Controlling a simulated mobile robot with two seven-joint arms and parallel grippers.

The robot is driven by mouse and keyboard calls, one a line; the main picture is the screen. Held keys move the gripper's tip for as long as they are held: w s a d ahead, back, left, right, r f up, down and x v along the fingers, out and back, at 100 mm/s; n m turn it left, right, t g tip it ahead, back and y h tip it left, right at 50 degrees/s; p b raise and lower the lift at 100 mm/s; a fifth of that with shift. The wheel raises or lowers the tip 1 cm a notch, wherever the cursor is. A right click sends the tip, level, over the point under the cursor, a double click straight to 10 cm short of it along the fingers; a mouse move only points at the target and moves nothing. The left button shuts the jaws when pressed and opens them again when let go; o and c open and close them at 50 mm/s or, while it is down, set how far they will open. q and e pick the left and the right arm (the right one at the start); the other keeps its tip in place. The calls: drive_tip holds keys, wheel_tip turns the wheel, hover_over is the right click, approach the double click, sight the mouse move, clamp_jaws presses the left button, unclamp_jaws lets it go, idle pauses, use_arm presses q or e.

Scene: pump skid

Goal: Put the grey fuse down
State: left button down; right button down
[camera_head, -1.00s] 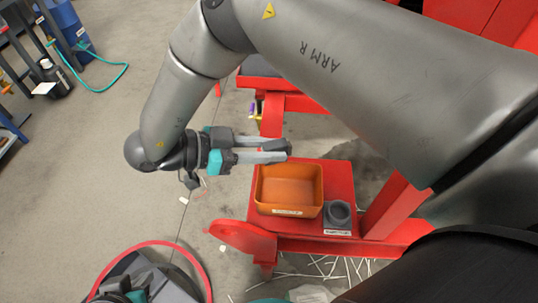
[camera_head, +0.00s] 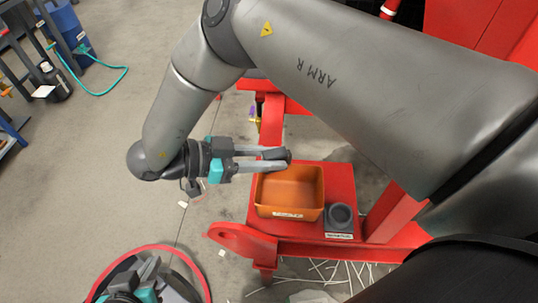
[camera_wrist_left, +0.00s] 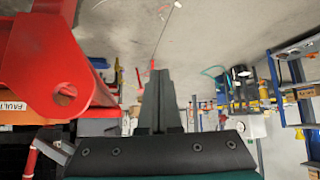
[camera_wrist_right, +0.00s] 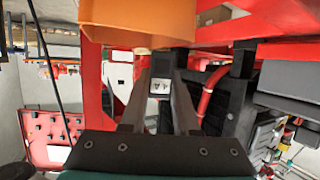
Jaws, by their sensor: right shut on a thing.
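The grey fuse (camera_head: 277,154) is a dark block at the tips of my right gripper (camera_head: 272,159). In the right wrist view the fuse (camera_wrist_right: 161,86) sits between the two fingers, with a small pale marked patch on it. My right gripper is shut on it, above the back edge of an orange bin (camera_head: 290,212). The bin also shows at the top of the right wrist view (camera_wrist_right: 150,20). My left gripper (camera_wrist_left: 154,90) has its fingers together with nothing visible between them. It is low at the left in the head view (camera_head: 148,272), apart from the bin.
The labelled bin stands on a red platform (camera_head: 340,180). Beside it is a dark grey block with a round opening (camera_head: 341,214). A red bracket (camera_head: 240,242) juts out at the front left. White sticks (camera_head: 335,272) litter the floor below. Open floor lies to the left.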

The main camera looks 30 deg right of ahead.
drive_tip(key=shift+f, duration=0.3)
drive_tip(key=c, duration=0.7)
unclamp_jaws()
use_arm(q)
drive_tip(key=shift+d+f+t+h, duration=0.2)
drive_tip(key=shift+d+t+h, duration=0.1)
drive_tip(key=shift+d, duration=0.2)
use_arm(e)
drive_tip(key=shift+o, duration=0.2)
use_arm(q)
drive_tip(key=shift+w+r, duration=0.1)
drive_tip(key=shift+r, duration=0.1)
